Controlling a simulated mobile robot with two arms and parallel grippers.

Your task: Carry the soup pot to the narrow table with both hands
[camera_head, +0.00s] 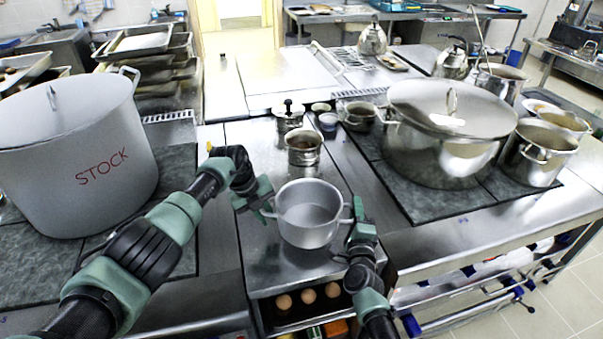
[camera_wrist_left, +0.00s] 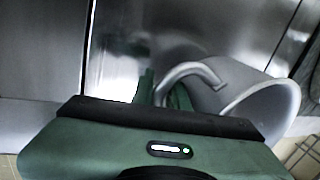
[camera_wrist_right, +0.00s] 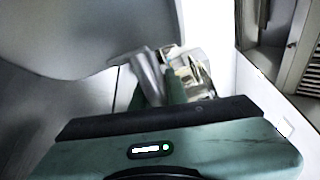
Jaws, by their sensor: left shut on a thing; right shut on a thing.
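The soup pot (camera_head: 308,228) is a small grey open pot with two side handles, upright over the steel middle section of the counter. I cannot tell whether its base touches the steel. My left gripper (camera_head: 264,206) is shut on its left handle; the left wrist view shows this handle (camera_wrist_left: 190,72) and the pot's wall (camera_wrist_left: 268,108). My right gripper (camera_head: 352,218) is shut on its right handle; the right wrist view shows that handle (camera_wrist_right: 150,74) and the pot's side (camera_wrist_right: 90,35). I cannot tell which surface is the narrow table.
A large STOCK pot (camera_head: 85,160) stands at left. A lidded pot (camera_head: 440,150) and a smaller pot (camera_head: 535,155) stand on dark mats at right. A small steel pot (camera_head: 304,148) sits just behind the soup pot. Several eggs (camera_head: 308,296) lie below the front edge.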

